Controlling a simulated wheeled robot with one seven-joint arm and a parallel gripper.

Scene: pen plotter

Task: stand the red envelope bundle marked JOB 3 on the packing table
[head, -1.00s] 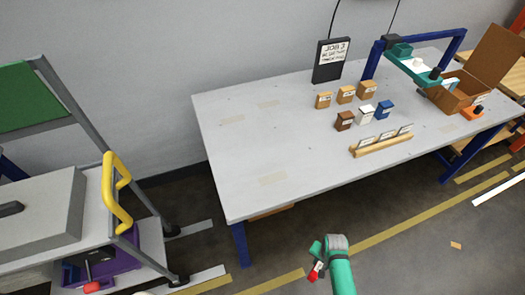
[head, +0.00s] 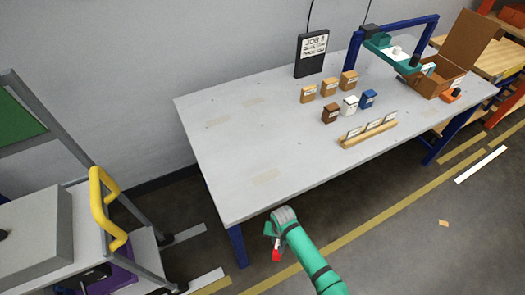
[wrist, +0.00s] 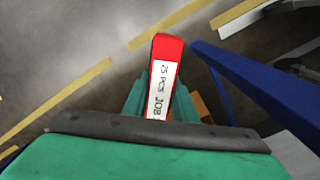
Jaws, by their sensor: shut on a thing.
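The red envelope bundle (wrist: 168,48) is between the fingers of my gripper (wrist: 160,100) in the wrist view. Its white label reads "25 PCS JOB"; the number after that is hidden. In the head view my gripper (head: 275,236) is shut on the bundle (head: 276,254), which shows as a small red patch. Both appear over the floor, just off the front edge of the packing table (head: 225,165), near its front left corner. The grey tabletop is bare on its left side.
Several small brown, tan, white and blue boxes (head: 330,113) stand on the table behind a wooden card rack (head: 368,134). A black sign (head: 311,53), a blue-framed plotter (head: 392,52) and an open carton (head: 440,75) are farther back. A cart with a yellow handle (head: 107,205) stands left.

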